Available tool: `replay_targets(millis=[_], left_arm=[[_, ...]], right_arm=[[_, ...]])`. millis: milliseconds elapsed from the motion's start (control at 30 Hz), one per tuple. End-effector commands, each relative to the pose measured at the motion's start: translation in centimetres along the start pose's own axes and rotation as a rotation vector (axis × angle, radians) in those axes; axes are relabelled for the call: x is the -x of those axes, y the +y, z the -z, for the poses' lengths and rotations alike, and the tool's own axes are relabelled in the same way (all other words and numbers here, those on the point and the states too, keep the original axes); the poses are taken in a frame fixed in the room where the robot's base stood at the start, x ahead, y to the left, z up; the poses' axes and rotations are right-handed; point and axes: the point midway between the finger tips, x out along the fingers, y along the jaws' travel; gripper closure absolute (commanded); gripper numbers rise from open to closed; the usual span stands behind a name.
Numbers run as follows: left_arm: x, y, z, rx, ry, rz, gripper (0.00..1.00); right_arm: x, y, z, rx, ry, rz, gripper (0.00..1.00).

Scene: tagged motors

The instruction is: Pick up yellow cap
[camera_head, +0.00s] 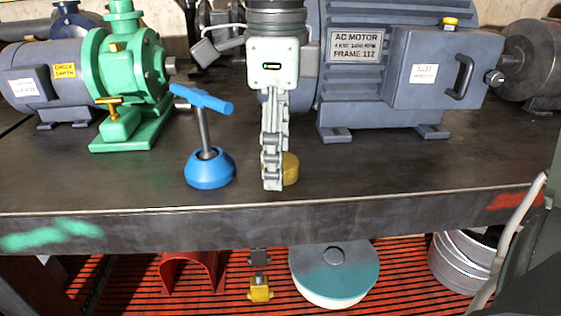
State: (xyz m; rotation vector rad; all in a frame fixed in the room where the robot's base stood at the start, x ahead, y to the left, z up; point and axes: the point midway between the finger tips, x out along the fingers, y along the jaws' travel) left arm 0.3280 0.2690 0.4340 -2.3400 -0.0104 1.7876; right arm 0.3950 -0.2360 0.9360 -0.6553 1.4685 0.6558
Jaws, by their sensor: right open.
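A yellow cap (291,168), short and round, stands on the dark workbench (360,185) near its front edge. My right gripper (272,184) points down at the cap and is seen edge-on, with its fingers in front of the cap's left part. The jaws are open, though the gap between them is hidden from this side. I cannot tell whether the fingers touch the cap. My left gripper is not in view.
A blue T-handled tool (209,168) stands close to the left. A green pump (130,75) is further left, and a large grey motor (350,90) stands behind. Bench surface is free at the front right. A teal-topped round object (335,272) is below the bench.

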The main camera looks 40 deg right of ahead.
Motion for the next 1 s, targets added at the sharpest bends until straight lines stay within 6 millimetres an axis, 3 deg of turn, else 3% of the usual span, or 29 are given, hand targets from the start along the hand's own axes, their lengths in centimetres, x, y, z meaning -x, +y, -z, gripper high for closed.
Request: replay_targets(millis=[267, 567, 1000], left_arm=[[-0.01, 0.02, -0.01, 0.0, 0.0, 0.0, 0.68], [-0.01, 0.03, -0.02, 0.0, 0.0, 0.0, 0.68], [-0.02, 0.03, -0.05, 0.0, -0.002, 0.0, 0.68]], right_arm=[[-0.33, 0.01, 0.0, -0.001, -0.001, 0.0, 0.32], [-0.3, 0.0, 0.0, -0.001, -0.001, 0.0, 0.67], [0.32, -0.07, -0.04, -0.002, -0.002, 0.003, 0.67]])
